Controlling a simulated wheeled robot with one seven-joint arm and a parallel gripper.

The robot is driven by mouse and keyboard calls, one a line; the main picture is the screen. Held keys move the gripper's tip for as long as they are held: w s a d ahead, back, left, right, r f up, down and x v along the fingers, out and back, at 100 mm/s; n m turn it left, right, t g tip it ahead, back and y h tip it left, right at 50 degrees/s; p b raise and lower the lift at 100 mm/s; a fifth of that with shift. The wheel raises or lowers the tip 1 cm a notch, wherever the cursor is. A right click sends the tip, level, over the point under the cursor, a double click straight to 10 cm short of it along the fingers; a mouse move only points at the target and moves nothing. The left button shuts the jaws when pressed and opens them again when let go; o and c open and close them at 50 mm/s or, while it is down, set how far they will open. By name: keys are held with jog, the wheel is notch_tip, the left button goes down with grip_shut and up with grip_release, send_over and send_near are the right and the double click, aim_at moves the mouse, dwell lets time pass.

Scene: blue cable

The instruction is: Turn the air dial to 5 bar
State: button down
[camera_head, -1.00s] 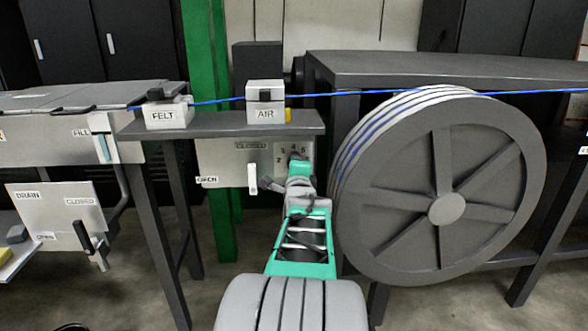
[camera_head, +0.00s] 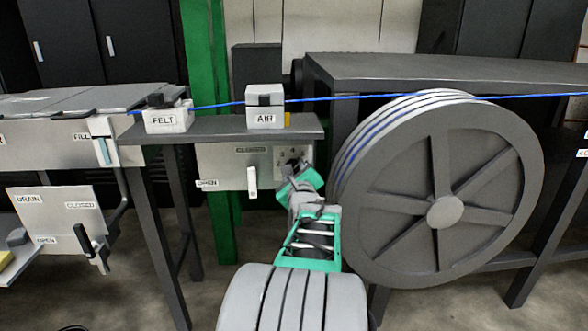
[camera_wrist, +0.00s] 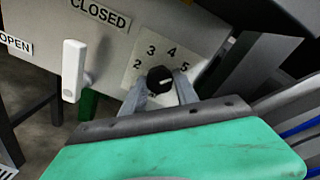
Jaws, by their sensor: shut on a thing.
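The air dial (camera_wrist: 160,79) is a black round knob on a pale plate (camera_wrist: 146,47) marked 2, 3, 4 and 5. Its short white mark points right and slightly up, roughly towards the 5; the exact setting is hard to read. My gripper (camera_wrist: 161,90) has one finger on each side of the knob and is shut on it.
A white lever handle (camera_head: 252,181) sticks out left of the dial, between OPEN and CLOSED labels. A large grey cable reel (camera_head: 435,190) stands close on the right. The blue cable (camera_head: 355,97) runs above, through the FELT block (camera_head: 168,117) and AIR block.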

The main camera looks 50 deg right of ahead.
dwell(0.3)
jog(key=c, duration=0.9)
grip_release()
jog(key=shift+c, duration=0.2)
jog(key=p+v, duration=0.1)
jog(key=v, duration=0.6)
jog(key=shift+s+a, duration=0.25)
jog(key=shift+s, duration=0.05)
jog(key=shift+p, duration=0.35)
